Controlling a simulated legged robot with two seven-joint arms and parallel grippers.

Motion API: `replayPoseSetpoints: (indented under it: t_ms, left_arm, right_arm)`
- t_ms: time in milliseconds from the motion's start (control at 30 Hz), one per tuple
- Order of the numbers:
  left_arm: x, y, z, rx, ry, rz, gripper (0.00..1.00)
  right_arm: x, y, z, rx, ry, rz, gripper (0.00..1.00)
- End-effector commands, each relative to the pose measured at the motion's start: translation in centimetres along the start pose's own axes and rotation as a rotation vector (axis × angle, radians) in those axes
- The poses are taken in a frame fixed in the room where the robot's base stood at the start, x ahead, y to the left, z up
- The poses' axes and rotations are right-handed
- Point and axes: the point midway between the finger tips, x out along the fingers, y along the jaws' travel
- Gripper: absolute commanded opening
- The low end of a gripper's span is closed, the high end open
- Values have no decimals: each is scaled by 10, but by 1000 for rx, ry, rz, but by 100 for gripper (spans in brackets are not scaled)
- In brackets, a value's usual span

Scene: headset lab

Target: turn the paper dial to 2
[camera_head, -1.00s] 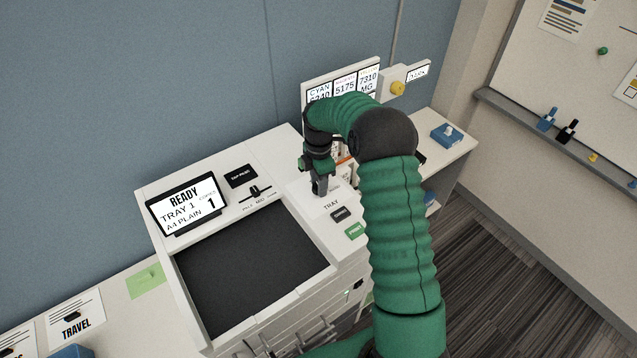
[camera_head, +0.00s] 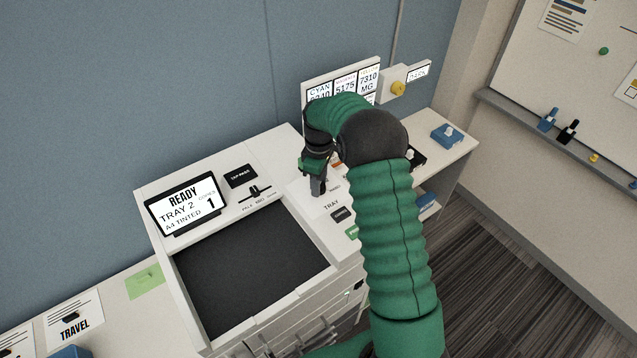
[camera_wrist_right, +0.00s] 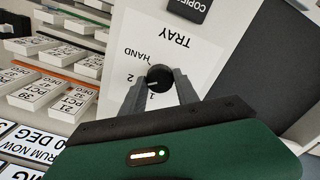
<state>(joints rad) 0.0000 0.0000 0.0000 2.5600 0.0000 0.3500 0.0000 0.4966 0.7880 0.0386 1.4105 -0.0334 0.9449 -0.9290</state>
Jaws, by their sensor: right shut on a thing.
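The paper dial (camera_wrist_right: 160,78) is a small round black knob on a white panel marked TRAY, with 1, 2 and HAND around it. My right gripper (camera_wrist_right: 158,90) is shut on the dial, one finger on each side, in the right wrist view. In the head view my right gripper (camera_head: 318,190) points down at the panel and hides the dial. The printer display (camera_head: 186,204) reads READY, TRAY 2, A4 TINTED, copies 1. My left gripper is not seen.
A dark glass area (camera_head: 252,262) lies left of the panel, with a slider (camera_head: 254,192) behind it. Labelled blocks (camera_wrist_right: 62,62) stand in rows beside the dial. A screen with CYAN figures (camera_head: 342,82) stands behind my right arm. A blue item (camera_head: 446,135) sits at the far right.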

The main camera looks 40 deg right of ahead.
Motion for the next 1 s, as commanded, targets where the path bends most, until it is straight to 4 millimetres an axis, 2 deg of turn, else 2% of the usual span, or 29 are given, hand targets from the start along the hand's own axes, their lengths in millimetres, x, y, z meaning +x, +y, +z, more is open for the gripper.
replayPoseSetpoints:
  t_ms: [233,667,700,833,1000]
  left_arm:
    - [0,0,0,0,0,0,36]
    - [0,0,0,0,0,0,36]
    - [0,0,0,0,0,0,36]
    - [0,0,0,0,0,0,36]
    - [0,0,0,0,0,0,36]
  right_arm:
    - [-4,4,-2,59,7,11,0]
    - [-4,4,-2,68,8,12,0]
    - [-4,4,-2,68,8,12,39]
    - [-3,3,-1,68,6,9,56]
    - [-2,2,-1,67,4,5,58]
